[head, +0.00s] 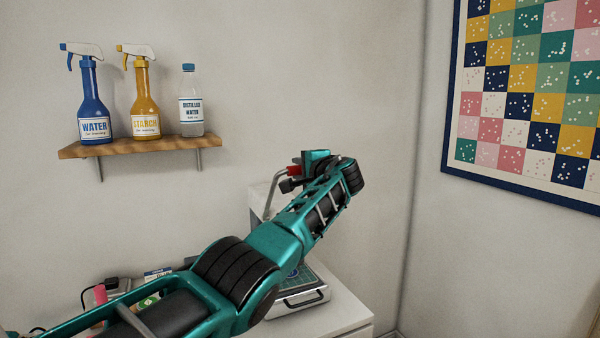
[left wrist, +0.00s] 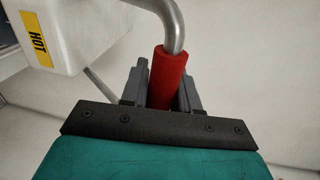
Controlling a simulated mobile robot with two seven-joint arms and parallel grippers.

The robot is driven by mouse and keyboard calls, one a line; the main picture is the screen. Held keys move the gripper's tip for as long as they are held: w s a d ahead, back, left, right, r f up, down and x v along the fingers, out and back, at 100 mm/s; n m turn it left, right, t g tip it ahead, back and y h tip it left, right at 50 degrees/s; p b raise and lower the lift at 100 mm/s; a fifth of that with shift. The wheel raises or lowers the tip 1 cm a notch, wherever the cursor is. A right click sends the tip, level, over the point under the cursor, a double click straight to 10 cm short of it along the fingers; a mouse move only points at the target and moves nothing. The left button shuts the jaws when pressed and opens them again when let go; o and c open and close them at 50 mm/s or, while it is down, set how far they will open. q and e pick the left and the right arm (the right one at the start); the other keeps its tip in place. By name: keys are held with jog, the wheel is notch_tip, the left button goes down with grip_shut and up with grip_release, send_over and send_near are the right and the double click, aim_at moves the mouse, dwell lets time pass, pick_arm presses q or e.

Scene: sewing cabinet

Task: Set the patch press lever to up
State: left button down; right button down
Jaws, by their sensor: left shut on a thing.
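The patch press stands on the white cabinet top, largely behind my left arm. Its pale upper body (head: 257,199) and its lower tray with a dark handle (head: 303,301) show. The lever is a bent metal bar (head: 272,190) that rises beside the upper body to a red grip (head: 294,170). My left gripper (head: 287,178) is shut on the red grip. In the left wrist view the grip (left wrist: 168,68) sits between the two grey fingers (left wrist: 159,88), with the metal bar (left wrist: 170,20) bending away above it. My right gripper is out of view.
A yellow HOT label (left wrist: 37,38) marks the white press body close to the gripper. A wall shelf (head: 140,147) holds two spray bottles and a distilled water bottle. Small items, including a pink one (head: 100,294), lie at the lower left. The cabinet's front right corner (head: 345,315) is clear.

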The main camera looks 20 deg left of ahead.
pick_arm(q)
jog(key=shift+w+a+g, duration=0.2)
jog(key=shift+a+g, duration=0.1)
jog(key=shift+f, duration=0.15)
jog(key=c, duration=0.9)
grip_release()
jog(key=shift+d, duration=0.15)
